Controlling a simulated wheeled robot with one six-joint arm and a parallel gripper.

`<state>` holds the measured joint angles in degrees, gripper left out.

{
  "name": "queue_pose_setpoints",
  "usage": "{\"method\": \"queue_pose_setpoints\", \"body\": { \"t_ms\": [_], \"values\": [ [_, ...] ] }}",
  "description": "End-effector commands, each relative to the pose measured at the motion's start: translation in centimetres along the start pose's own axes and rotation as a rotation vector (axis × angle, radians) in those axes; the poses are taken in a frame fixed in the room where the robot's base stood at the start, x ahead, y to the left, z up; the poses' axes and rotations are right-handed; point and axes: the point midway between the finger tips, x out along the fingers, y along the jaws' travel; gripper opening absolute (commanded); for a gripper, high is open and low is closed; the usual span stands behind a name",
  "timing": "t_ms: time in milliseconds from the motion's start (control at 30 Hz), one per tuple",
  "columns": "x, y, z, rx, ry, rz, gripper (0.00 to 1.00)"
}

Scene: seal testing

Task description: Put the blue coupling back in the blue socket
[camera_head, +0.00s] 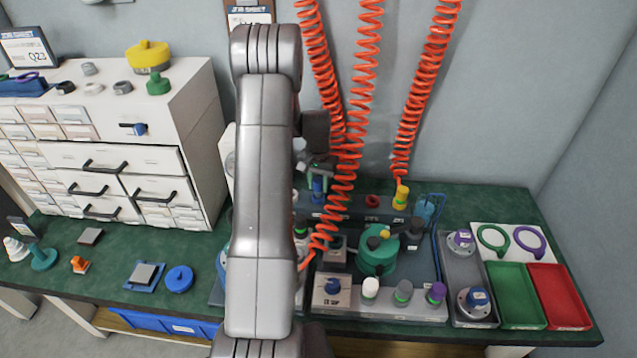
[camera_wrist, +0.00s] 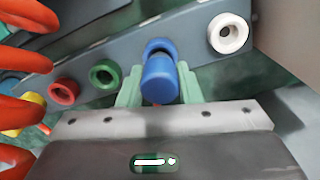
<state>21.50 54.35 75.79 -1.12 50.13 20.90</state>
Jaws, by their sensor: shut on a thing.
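The blue coupling (camera_wrist: 160,82) is held between the pale green fingers of my gripper (camera_wrist: 158,88). The blue socket (camera_wrist: 159,46) is on the grey rail (camera_wrist: 203,60), just beyond the coupling in the wrist view. Its dark opening shows past the coupling's far end, and the coupling covers its lower part. I cannot tell whether the two touch. In the head view my gripper (camera_head: 321,172) is above the rail (camera_head: 340,208), with the blue coupling (camera_head: 318,187) below the fingers. The blue socket cannot be made out there.
On the rail, a white socket (camera_wrist: 228,33) is right of the blue one; green (camera_wrist: 104,74) and red (camera_wrist: 63,93) sockets are left. Orange coiled hoses (camera_head: 358,100) hang close to my arm; one ends at a yellow coupling (camera_head: 401,196). A green round vessel (camera_head: 377,258) stands in front.

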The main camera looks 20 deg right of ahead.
Motion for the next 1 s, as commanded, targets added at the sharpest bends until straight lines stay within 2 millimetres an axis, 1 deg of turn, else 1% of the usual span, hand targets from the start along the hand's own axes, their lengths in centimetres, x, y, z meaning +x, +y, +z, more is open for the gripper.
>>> {"method": "queue_pose_setpoints", "body": {
  "t_ms": [667, 700, 767, 800, 1000],
  "values": [
    [1.4, 0.0, 0.0, 0.0, 0.0, 0.0, 0.07],
    [1.4, 0.0, 0.0, 0.0, 0.0, 0.0, 0.37],
    [1.3, 0.0, 0.0, 0.0, 0.0, 0.0, 0.49],
    [1.3, 0.0, 0.0, 0.0, 0.0, 0.0, 0.57],
    [1.3, 0.0, 0.0, 0.0, 0.0, 0.0, 0.57]
  ]
}}
